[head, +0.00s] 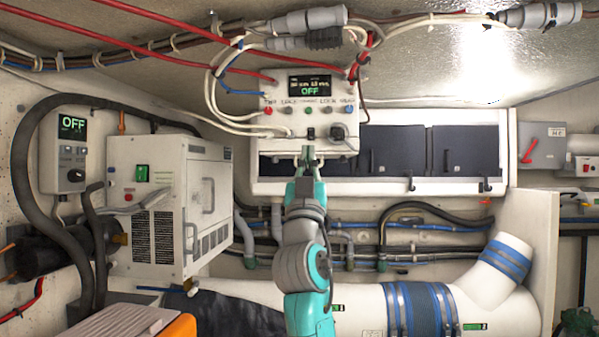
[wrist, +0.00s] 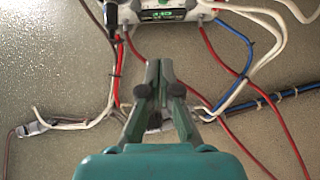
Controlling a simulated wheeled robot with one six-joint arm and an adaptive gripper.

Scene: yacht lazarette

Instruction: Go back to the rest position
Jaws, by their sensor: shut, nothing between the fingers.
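My gripper (head: 307,155) is at the end of my raised teal and grey arm, in the middle of the head view. It appears in front of the lower edge of the white control box (head: 273,103), whose display reads OFF; I cannot tell whether they touch. In the wrist view my gripper (wrist: 159,75) has its two dark fingertips together with nothing between them. The box (wrist: 204,12) shows upside down at the top of that view, beyond the fingertips.
Red, blue and white cables hang around the box. Dark-fronted cabinets (head: 378,150) are at its right. A large white pipe (head: 370,300) runs low behind my arm. A red-handled switch box (head: 542,146) is at right.

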